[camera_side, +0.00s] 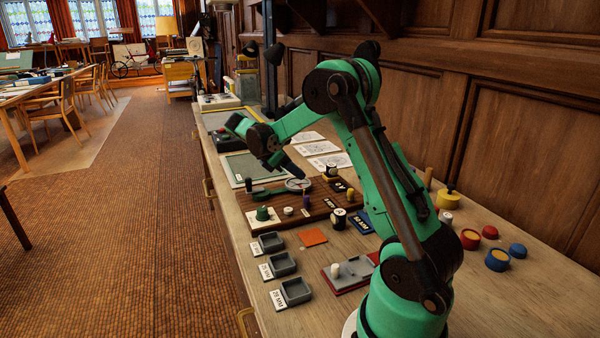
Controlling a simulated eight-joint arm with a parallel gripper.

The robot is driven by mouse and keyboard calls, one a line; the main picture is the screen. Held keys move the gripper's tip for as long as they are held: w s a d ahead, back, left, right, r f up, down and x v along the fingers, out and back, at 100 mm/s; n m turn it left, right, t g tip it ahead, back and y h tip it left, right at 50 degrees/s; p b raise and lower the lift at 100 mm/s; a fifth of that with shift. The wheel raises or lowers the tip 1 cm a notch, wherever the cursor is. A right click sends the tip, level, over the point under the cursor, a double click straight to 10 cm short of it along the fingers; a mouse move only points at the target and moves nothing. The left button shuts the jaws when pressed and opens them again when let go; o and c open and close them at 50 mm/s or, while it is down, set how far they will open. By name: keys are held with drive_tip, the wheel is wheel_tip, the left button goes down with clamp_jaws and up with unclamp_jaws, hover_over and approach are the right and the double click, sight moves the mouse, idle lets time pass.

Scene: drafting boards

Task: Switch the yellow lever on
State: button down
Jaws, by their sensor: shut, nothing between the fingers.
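My gripper (298,174) hangs from the wrist and points down and to the right, over the far part of a brown wooden board (328,206) on the bench. It is shut and holds nothing. The board carries small fittings, among them a green knob (263,213), a white knob (288,211) and a purple peg (306,201). A small yellow part (350,194) stands at the board's right side, right of the gripper; it may be the yellow lever. It is too small to tell its shape or position. My arm hides some of the bench behind it.
Three grey trays (296,291) line the bench's near left edge. An orange square (313,237) and a grey block on a red base (350,273) lie nearby. Red, blue and yellow round pots (498,260) stand at right.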

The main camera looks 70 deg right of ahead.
sight(350, 196)
drive_tip(key=shift+s+f, duration=0.1)
drive_tip(key=x, duration=1)
drive_tip(key=shift+s+d, duration=0.95)
drive_tip(key=shift+s, duration=0.1)
drive_tip(key=shift+s+d, duration=0.4)
drive_tip(key=shift+s+a+n+t+h, duration=0.15)
drive_tip(key=shift+s+n+t+h, duration=0.35)
drive_tip(key=shift+n, duration=0.5)
drive_tip(key=shift+s+n+t+h, duration=0.3)
drive_tip(key=shift+n+t, duration=0.1)
drive_tip(key=shift+n, duration=0.2)
drive_tip(key=shift+s, duration=1)
drive_tip(key=shift+s+d, duration=0.45)
drive_tip(key=shift+s, duration=0.3)
